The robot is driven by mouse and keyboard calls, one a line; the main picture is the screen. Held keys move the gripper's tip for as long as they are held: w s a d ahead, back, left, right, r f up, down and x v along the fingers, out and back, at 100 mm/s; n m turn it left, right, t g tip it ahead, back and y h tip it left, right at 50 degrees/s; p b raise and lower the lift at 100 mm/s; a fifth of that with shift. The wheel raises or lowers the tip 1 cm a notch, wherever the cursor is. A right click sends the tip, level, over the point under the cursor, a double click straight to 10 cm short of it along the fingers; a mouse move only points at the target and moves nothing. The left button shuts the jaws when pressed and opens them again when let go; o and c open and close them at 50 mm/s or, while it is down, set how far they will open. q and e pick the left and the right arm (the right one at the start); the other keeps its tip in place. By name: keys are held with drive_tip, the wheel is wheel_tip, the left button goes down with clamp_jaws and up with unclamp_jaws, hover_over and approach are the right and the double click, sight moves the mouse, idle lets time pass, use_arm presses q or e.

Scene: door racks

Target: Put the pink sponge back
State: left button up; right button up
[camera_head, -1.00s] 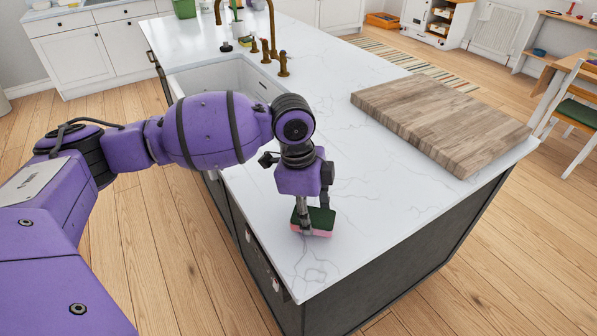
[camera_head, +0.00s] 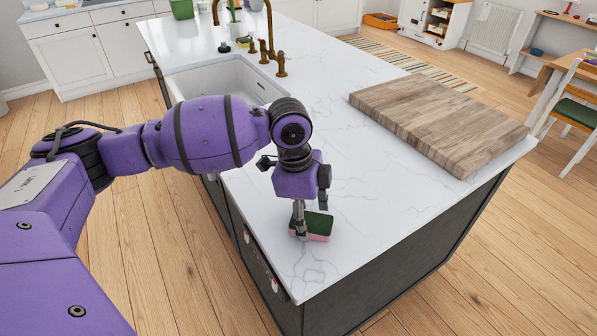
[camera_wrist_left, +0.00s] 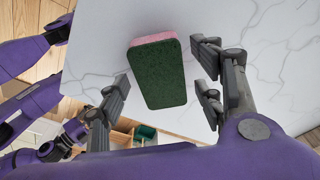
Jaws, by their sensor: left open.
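The pink sponge (camera_head: 318,226), with a dark green scouring side on top, rests on the white marble counter (camera_head: 345,205) near its front edge. In the left wrist view the sponge (camera_wrist_left: 159,74) shows its green face, with a strip of pink along its far edge. My left gripper (camera_head: 310,210) is open just above and at the sponge. In the left wrist view its fingers (camera_wrist_left: 165,78) stand apart on either side of the sponge, with visible gaps. One finger partly covers the sponge in the head view. My right gripper cannot be made out.
A thick wooden board (camera_head: 440,122) lies on the counter to the right. A white sink (camera_head: 225,80) with a brass tap (camera_head: 270,40) is behind my arm. The counter around the sponge is clear; its front edge is close.

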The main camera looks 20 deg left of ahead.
use_arm(q)
wheel_tip(320, 180, up, 11)
drive_tip(key=a, duration=0.1)
drive_tip(key=shift+a, duration=0.35)
drive_tip(key=shift+s+p, duration=0.15)
drive_tip(key=shift+p, duration=0.15)
